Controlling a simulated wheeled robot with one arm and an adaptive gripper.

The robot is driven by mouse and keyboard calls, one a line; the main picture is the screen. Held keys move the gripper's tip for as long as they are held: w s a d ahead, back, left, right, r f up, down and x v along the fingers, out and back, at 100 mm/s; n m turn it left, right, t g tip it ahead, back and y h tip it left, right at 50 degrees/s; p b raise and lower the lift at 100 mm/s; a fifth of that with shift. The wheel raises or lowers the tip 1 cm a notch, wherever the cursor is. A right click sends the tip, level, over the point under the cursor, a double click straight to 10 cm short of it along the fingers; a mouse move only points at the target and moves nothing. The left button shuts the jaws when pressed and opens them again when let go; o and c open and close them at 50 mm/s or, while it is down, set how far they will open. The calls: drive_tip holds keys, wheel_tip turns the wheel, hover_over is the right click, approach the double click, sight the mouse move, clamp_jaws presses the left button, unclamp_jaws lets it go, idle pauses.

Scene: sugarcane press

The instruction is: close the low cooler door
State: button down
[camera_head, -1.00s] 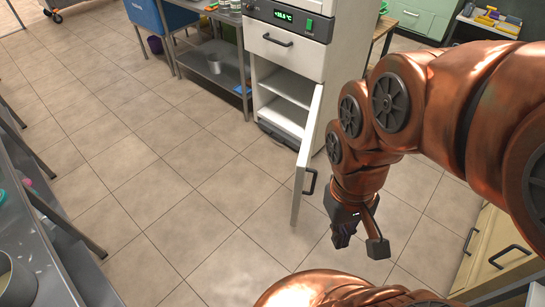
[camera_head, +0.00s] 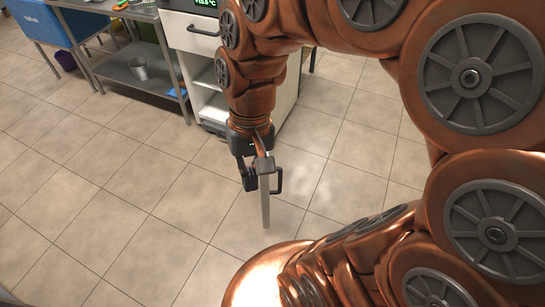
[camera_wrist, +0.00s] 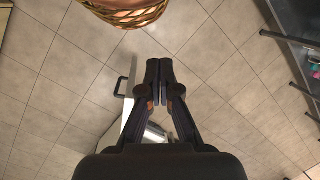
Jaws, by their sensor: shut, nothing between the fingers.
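The low cooler door (camera_head: 266,208) stands open, swung out toward me from the white cabinet (camera_head: 191,38). Its narrow free edge and dark handle (camera_head: 279,180) show just right of my gripper; my arm hides much of the panel. My gripper (camera_head: 251,186) points down, shut and empty, close by the door's free end on the side away from the handle. In the wrist view, my gripper's fingertips (camera_wrist: 159,66) are together. The door's handle (camera_wrist: 121,87) lies to their left. I cannot tell whether the fingers touch the door.
A blue bin (camera_head: 45,22) is further left. The tiled floor (camera_head: 120,165) at left and front is clear.

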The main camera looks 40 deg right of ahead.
drive_tip(key=w+d+f+m+t+y+b, duration=0.1)
drive_tip(key=w+d+f+m+y+b, duration=0.1)
drive_tip(key=w+d+f+m+b, duration=0.45)
drive_tip(key=w+d+f+m+t+y+b, duration=0.1)
drive_tip(key=w+d+f+m+y+b, duration=0.25)
drive_tip(key=w+f+b, duration=0.5)
drive_tip(key=w+d+f+m+t+b, duration=0.2)
drive_tip(key=d+f+m+b, duration=0.4)
drive_tip(key=d, duration=0.6)
drive_tip(key=w+d+f+m+t+b, duration=0.1)
drive_tip(key=d+f+m+t+b, duration=0.3)
drive_tip(key=d+f, duration=0.55)
drive_tip(key=w+a+f+m+g+b, duration=0.1)
drive_tip(key=w+a+f+b, duration=0.2)
drive_tip(key=w+a, duration=0.3)
drive_tip(key=shift+w+a+f+b, duration=0.2)
drive_tip(key=shift+a+f+b, duration=0.15)
drive_tip(key=shift+a+f, duration=0.55)
drive_tip(key=shift+a+r, duration=0.15)
drive_tip(key=shift+a, duration=0.05)
